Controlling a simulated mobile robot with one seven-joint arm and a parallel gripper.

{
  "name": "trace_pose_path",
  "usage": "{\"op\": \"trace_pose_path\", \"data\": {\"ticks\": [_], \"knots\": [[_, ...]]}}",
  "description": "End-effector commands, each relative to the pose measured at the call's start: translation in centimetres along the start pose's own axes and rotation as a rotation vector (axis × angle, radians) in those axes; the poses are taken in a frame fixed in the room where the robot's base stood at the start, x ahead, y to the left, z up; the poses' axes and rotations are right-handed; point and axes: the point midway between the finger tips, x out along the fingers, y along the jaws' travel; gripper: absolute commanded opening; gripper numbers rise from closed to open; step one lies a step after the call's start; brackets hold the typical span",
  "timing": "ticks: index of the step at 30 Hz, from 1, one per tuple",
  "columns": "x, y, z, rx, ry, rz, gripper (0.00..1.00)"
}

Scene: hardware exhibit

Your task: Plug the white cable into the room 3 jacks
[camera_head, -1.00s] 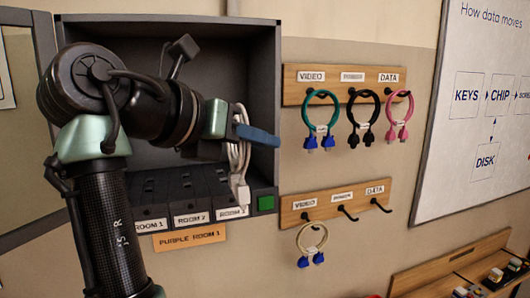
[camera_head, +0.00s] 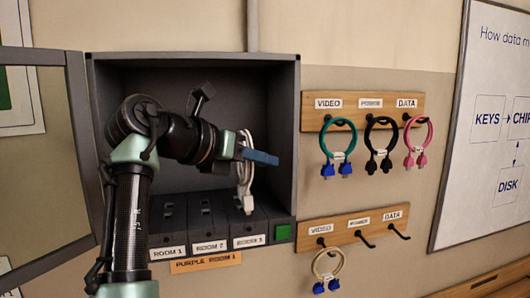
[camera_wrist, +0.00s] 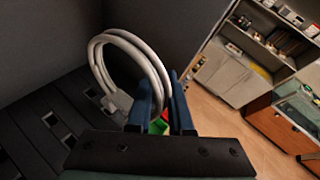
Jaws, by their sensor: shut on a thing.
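The white cable (camera_head: 243,160) hangs as a coil with its plug end pointing down, just above the room 3 block. My gripper (camera_head: 260,156) is shut on the white cable inside the open grey box. In the wrist view the white cable (camera_wrist: 125,52) loops up and left of my blue fingers (camera_wrist: 162,105), and its plug sits beside the left finger. The room 3 jacks (camera_head: 249,241) are the rightmost labelled block at the box bottom; the hanging plug partly covers the block. Dark slots (camera_wrist: 50,119) show at left in the wrist view.
Room 1 (camera_head: 168,252) and room 2 (camera_head: 209,246) blocks stand to the left. The box door (camera_head: 45,150) is open at left. Cable racks (camera_head: 362,102) hang on the right wall.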

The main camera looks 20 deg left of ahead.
Motion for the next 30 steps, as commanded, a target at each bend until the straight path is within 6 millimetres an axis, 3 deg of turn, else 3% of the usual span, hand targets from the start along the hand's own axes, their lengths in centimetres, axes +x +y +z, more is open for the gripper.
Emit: {"op": "trace_pose_path", "data": {"ticks": [15, 30], "knots": [[2.0, 3.7, 1.9, 0.001, -0.001, -0.001, 0.00], [2.5, 4.3, 2.1, 0.002, -0.001, -0.001, 0.00]]}}
